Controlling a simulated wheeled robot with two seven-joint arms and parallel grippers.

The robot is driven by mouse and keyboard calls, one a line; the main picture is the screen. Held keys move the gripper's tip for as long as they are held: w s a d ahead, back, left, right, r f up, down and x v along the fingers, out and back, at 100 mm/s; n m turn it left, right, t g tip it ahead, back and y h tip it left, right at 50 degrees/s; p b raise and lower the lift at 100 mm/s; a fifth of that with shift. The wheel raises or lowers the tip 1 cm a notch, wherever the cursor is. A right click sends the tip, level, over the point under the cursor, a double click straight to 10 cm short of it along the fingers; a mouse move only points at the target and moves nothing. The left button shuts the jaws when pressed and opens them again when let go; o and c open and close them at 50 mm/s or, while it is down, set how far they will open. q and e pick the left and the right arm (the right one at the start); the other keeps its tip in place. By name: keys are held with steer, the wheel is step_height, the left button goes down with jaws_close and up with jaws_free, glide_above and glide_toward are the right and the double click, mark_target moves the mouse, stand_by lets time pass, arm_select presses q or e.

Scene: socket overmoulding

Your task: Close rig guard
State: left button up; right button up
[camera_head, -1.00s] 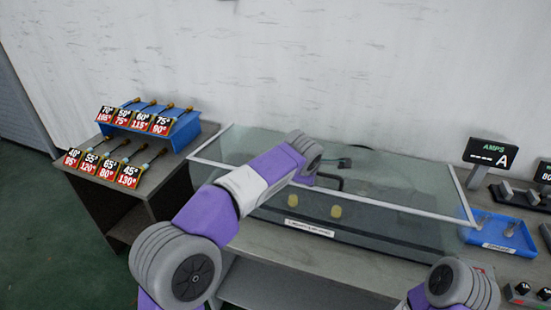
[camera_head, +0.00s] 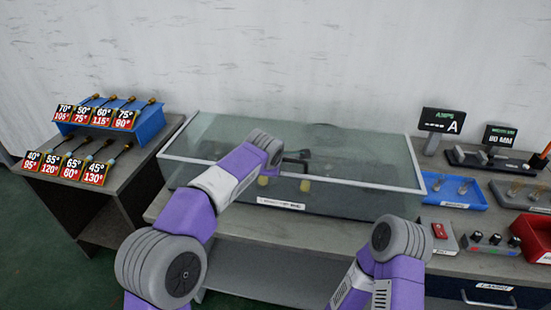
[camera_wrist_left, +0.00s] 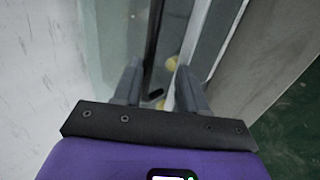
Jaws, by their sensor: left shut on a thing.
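The rig guard is a clear panelled cover with a white frame (camera_head: 355,184) on the bench. Its front edge shows slightly above the dark base (camera_head: 340,206), which has a white label. Two yellow knobs (camera_head: 305,186) show just below that edge. A black handle (camera_head: 297,161) shows beside my left wrist. My left gripper (camera_wrist_left: 160,80) is shut on the guard handle. A dark bar runs between its fingers in the left wrist view; the exact contact is blurred. In the head view my left arm hides its fingers. My right arm is at lower right, its gripper out of view.
Blue racks (camera_head: 148,124) with labelled tools stand on the left bench. A blue tray (camera_head: 455,192), an amps display (camera_head: 443,121), a red bin (camera_head: 535,232) and small control boxes (camera_head: 490,241) stand to the right. A wall is behind.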

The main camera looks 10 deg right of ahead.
arm_select(q)
steer(key=shift+o, duration=1.2)
steer(key=shift+s+a+f, duration=0.1)
steer(key=shift+s+f, duration=0.05)
steer(key=shift+f, duration=0.7)
steer(key=shift+r, duration=0.1)
steer(key=p+v, duration=0.1)
steer(key=v, duration=0.7)
steer(key=shift+w+r, duration=0.25)
steer(key=shift+r, duration=0.05)
